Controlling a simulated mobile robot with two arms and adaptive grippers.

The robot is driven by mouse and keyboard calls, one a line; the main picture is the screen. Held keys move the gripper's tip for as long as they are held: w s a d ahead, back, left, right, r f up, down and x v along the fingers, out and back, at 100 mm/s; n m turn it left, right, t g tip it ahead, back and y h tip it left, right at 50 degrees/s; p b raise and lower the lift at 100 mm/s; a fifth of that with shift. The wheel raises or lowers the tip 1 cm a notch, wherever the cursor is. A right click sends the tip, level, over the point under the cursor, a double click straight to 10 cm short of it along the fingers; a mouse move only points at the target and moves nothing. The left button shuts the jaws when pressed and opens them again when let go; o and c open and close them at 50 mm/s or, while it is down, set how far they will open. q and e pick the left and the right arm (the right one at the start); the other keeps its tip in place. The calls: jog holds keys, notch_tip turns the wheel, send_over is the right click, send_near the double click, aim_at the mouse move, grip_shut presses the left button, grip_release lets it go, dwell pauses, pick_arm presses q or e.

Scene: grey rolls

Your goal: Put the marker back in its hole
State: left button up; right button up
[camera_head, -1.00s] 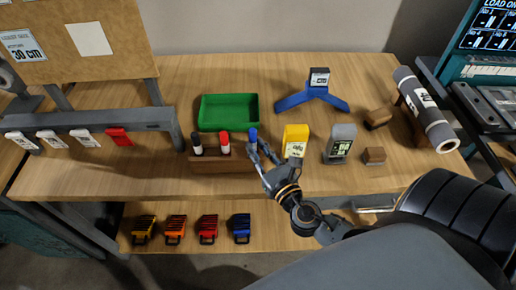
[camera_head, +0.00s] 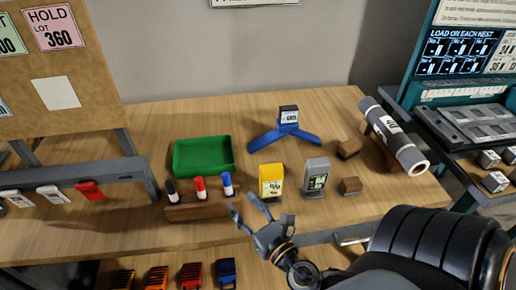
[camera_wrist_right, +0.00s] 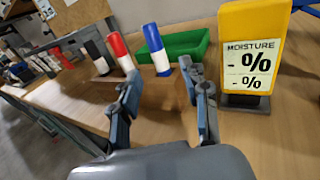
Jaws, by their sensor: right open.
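A wooden marker block (camera_head: 190,213) stands at the table's front. A black marker (camera_head: 172,190), a red marker (camera_head: 200,187) and a blue marker (camera_head: 227,184) stand upright in it, left to right, at similar heights. My right gripper (camera_head: 247,206) is open and empty, in front and to the right of the block's right end, apart from the blue marker. The right wrist view shows the blue marker (camera_wrist_right: 156,48) beyond the open fingers (camera_wrist_right: 164,77), with the red marker (camera_wrist_right: 121,52) to its left. My left gripper is out of view.
A green tray (camera_head: 203,173) lies behind the block. A yellow moisture meter (camera_head: 271,181) and a grey device (camera_head: 316,176) stand right of my gripper. A blue stand (camera_head: 287,136), small wooden blocks and a grey roll (camera_head: 395,138) are farther away.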

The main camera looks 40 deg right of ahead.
jog(key=s, duration=0.7)
jog(key=shift+a, duration=0.35)
jog(key=shift+s, duration=0.1)
